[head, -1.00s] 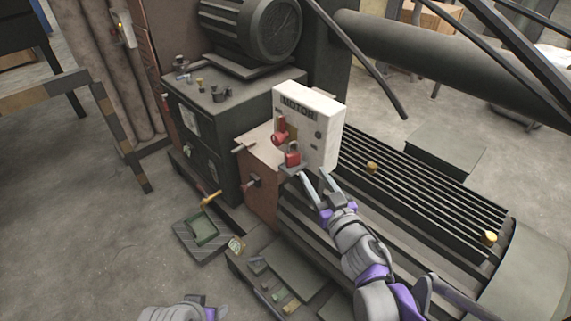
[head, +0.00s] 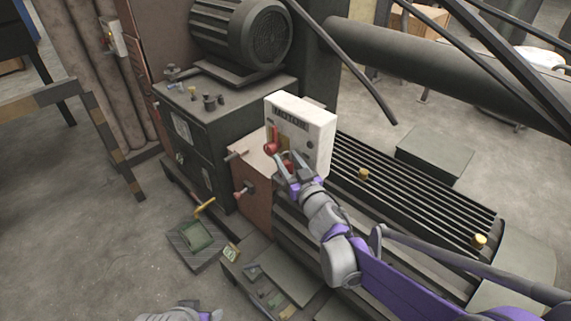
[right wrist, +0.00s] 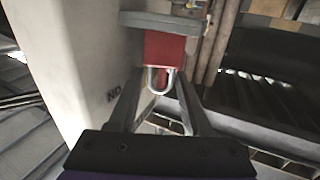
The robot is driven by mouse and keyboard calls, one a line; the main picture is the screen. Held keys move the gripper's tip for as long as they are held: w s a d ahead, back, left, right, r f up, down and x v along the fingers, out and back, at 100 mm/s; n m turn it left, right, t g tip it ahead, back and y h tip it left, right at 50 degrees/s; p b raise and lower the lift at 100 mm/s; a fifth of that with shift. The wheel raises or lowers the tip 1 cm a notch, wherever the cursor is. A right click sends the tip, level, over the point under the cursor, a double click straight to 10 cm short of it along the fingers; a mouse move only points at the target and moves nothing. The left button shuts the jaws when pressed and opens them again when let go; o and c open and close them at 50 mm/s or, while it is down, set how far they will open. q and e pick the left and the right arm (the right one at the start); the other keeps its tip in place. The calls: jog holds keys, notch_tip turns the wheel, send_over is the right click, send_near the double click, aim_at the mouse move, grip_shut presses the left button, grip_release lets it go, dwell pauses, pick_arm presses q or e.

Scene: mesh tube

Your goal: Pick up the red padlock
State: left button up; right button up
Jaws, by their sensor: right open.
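The red padlock (head: 288,160) is at the front of the white MOTOR box (head: 312,142), mostly hidden behind my right gripper (head: 288,178) in the head view. In the right wrist view the padlock (right wrist: 165,50) shows a red body against a small grey ledge (right wrist: 160,20), with its silver shackle pointing toward the picture's bottom. My right gripper (right wrist: 160,88) is open there, with one finger on each side of the shackle in the picture. I cannot tell whether the fingers touch it. Part of my left arm shows at the bottom edge of the head view; its gripper is not visible.
A red handle (head: 271,143) is on the box face, close to the padlock. A dark cabinet (head: 208,135) stands left of the box, and a ribbed machine bed (head: 400,185) extends to the right. A green tray (head: 197,238) lies on the floor.

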jog(key=shift+s, duration=0.1)
jog(key=shift+c, duration=0.7)
grip_shut()
